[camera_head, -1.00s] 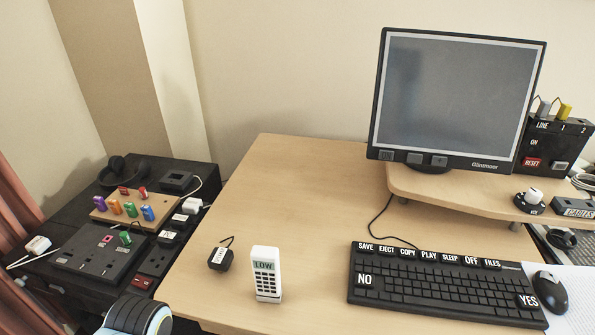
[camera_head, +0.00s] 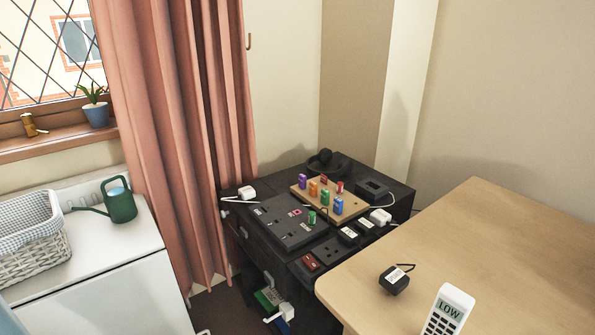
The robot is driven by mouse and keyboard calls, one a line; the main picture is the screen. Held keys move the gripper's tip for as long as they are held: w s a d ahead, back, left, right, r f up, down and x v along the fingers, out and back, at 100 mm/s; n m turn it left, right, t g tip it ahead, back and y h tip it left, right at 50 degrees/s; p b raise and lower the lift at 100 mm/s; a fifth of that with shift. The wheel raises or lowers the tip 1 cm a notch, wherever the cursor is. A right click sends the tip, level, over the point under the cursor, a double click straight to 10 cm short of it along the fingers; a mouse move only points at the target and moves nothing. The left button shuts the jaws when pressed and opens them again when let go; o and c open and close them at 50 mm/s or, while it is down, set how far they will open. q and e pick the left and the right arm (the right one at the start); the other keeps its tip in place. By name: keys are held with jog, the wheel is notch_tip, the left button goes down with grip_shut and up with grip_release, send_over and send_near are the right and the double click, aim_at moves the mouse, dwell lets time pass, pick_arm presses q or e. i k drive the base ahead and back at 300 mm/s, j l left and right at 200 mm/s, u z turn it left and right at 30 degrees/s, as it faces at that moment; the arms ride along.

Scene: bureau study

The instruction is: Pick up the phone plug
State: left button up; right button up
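A black plug (camera_head: 396,279) with a white label and a short cord lies on the wooden desk (camera_head: 480,235), near its left edge; the label is too small to read. A white handset phone (camera_head: 449,310) showing "LOW" stands just right of it, cut off by the bottom edge. Two labelled black plugs (camera_head: 349,234) sit on the dark cabinet left of the desk. A white plug (camera_head: 380,216) sits beside them, and another white plug (camera_head: 247,193) is at the cabinet's left corner. I cannot tell which is the phone plug. Neither gripper is in view.
The dark cabinet (camera_head: 272,258) carries a socket panel (camera_head: 283,236), a wooden board (camera_head: 351,206) with coloured pegs and a red switch (camera_head: 310,262). A white counter (camera_head: 95,275) holds a green watering can (camera_head: 120,205) and a wicker basket (camera_head: 38,250). Most of the visible desktop is clear.

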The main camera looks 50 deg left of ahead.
aim_at(247, 192)
jog(key=u, duration=0.45)
jog(key=k+l+u, duration=0.1)
jog(key=u, duration=0.85)
jog(key=k+u, duration=0.1)
jog(key=u, duration=0.35)
